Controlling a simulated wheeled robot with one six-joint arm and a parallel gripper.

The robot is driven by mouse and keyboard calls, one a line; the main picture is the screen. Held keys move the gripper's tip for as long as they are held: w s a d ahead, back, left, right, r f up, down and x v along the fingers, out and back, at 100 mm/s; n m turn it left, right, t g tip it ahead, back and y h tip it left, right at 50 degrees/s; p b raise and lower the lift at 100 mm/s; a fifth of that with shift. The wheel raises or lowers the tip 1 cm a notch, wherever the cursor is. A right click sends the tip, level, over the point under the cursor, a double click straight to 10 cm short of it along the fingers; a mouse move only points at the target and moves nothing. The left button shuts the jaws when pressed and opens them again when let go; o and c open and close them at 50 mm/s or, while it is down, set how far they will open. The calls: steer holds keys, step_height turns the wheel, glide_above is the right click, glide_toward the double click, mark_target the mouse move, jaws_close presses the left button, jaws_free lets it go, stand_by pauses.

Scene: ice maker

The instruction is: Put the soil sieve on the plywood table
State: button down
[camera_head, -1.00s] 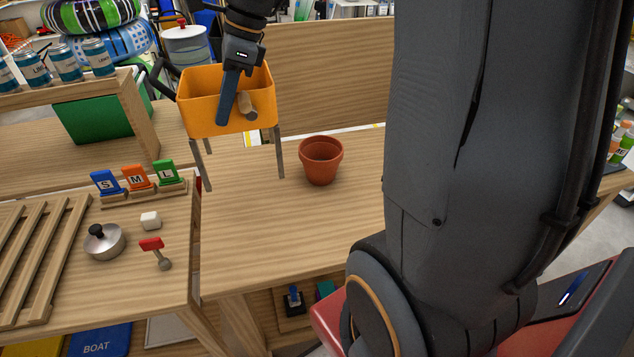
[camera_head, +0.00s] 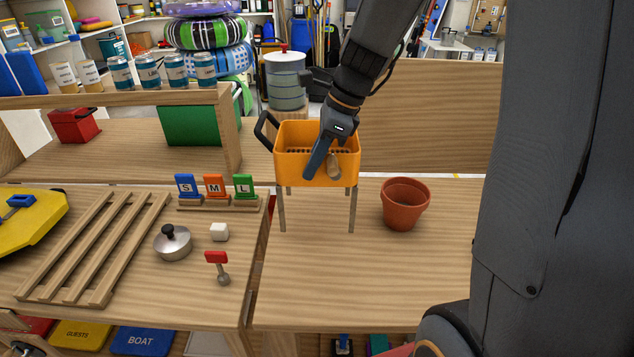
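The soil sieve (camera_head: 290,170) is an orange box with a perforated floor, thin grey legs and a dark handle at its left. It is upright at the left end of the plywood table (camera_head: 330,290). The visible feet appear to meet the tabletop, but a small gap cannot be ruled out. My gripper (camera_head: 322,160) reaches down from the upper right over the sieve. One long blue-grey finger crosses its front, beside a wooden grip (camera_head: 334,165). The other finger is not clear, so I cannot tell whether it closes on the grip.
A terracotta pot (camera_head: 405,204) stands just right of the sieve. The table's front is clear.

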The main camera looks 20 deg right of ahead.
mark_target(312, 184)
steer(key=shift+f+p, duration=0.3)
steer(key=shift+f, duration=2.15)
steer(key=c, duration=2)
jaws_free()
steer(key=b+v, duration=0.2)
steer(key=v, duration=0.9)
steer(key=shift+d+r, duration=0.15)
steer(key=shift+r, duration=0.4)
